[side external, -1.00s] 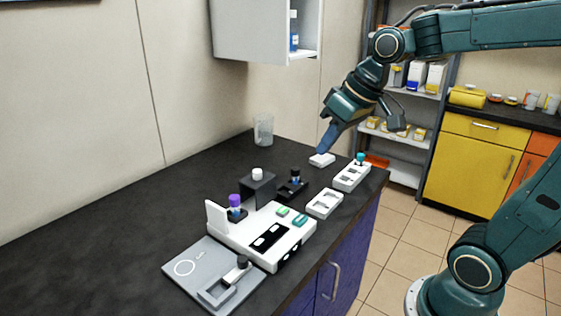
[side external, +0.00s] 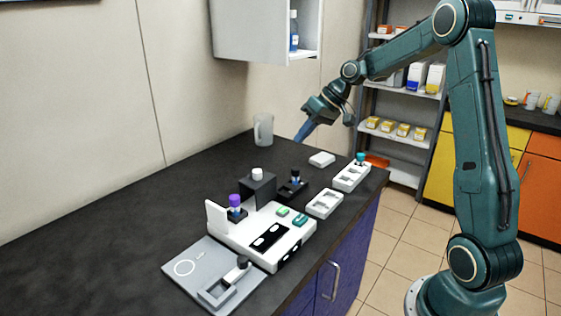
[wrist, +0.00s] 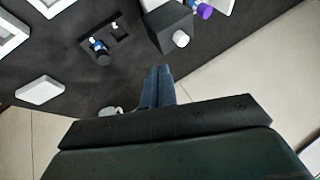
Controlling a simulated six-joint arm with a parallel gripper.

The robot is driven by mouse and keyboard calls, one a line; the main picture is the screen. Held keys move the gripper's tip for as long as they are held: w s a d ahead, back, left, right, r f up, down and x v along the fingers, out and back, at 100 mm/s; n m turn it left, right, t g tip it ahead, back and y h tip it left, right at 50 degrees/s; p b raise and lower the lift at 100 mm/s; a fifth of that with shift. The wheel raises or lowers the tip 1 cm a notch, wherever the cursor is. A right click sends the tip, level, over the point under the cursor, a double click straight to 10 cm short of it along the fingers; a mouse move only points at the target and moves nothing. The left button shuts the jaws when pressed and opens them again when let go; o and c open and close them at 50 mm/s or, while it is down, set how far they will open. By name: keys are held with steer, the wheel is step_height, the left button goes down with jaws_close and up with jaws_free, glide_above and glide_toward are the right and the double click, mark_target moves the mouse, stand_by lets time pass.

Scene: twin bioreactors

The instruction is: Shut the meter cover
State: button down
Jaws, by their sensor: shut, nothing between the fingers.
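The white meter (side external: 262,236) lies on the dark bench in the side view. A thin white flap that looks like its cover (side external: 216,216) stands upright at its left end, open. Beside the flap a purple-capped vial (side external: 235,202) stands in a dark holder; the purple cap also shows at the top edge of the wrist view (wrist: 204,9). My gripper (side external: 298,139) is shut and empty, above the back of the bench, well apart from the meter and flap. Its blue fingers are together in the wrist view (wrist: 158,70). The flap is not seen there.
A dark block with a white knob (side external: 258,189) and a dark rack with a vial (side external: 292,188) stand between my gripper and the meter. A beaker (side external: 263,130), white block (side external: 322,160), white trays (side external: 324,204) and grey plate (side external: 190,287) are nearby. The left bench is clear.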

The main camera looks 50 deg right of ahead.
steer(key=shift+w+d+f, duration=0.25)
steer(key=shift+d+f, duration=0.25)
steer(key=shift+d, duration=0.2)
glide_toward(271, 176)
steer(key=w+f, duration=0.4)
steer(key=shift+w+a+f, duration=0.15)
steer(key=shift+a, duration=0.35)
steer(key=shift+w+a+f, duration=0.1)
steer(key=shift+w+a, duration=0.05)
steer(key=shift+a, duration=0.3)
steer(key=shift+w+a, duration=0.15)
steer(key=shift+a, duration=0.45)
steer(key=shift+a, duration=0.1)
steer(key=a, duration=1.1)
steer(key=shift+a, duration=0.1)
